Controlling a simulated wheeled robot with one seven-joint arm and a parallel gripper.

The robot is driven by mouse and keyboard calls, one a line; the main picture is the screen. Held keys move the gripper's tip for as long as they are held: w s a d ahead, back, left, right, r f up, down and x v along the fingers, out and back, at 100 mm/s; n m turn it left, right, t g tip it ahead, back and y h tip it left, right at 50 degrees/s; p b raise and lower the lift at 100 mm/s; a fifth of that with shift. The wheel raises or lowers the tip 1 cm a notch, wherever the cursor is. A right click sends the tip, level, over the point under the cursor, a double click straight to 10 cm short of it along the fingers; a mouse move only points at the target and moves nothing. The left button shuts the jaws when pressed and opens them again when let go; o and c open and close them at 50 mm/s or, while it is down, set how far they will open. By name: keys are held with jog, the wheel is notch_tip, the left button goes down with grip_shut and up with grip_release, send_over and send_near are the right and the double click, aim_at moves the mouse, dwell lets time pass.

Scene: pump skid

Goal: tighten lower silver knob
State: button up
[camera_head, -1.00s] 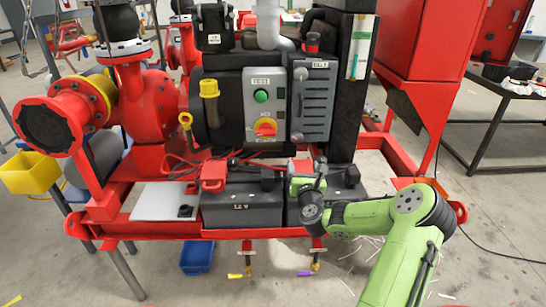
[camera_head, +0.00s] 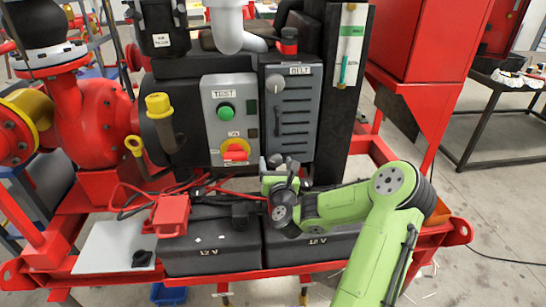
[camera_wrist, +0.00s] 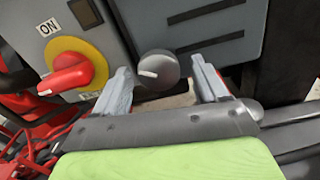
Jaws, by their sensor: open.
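The lower silver knob (camera_wrist: 158,69) is round and grey, with a white mark on its face. In the wrist view it sits between the two fingers of my gripper (camera_wrist: 161,82), with a gap on each side. My gripper is open around the knob and does not appear to touch it. In the head view my gripper (camera_head: 279,168) is at the bottom of the grey louvred panel (camera_head: 291,115). There it largely hides the lower knob. An upper silver knob (camera_head: 274,84) is on the same panel, higher up.
A red rotary switch on a yellow plate (camera_wrist: 72,68) is close left of my gripper; it also shows in the head view (camera_head: 236,151). Black batteries (camera_head: 210,246) with red cables lie below. A black post (camera_head: 342,90) stands right of the panel.

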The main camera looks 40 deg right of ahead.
jog(key=shift+s+r, duration=0.1)
jog(key=shift+r, duration=0.05)
jog(key=c, duration=1.1)
jog(key=shift+o, duration=0.2)
jog(key=n, duration=0.3)
jog(key=shift+n, duration=2.2)
jog(key=o, duration=1.1)
jog(key=shift+c, duration=0.2)
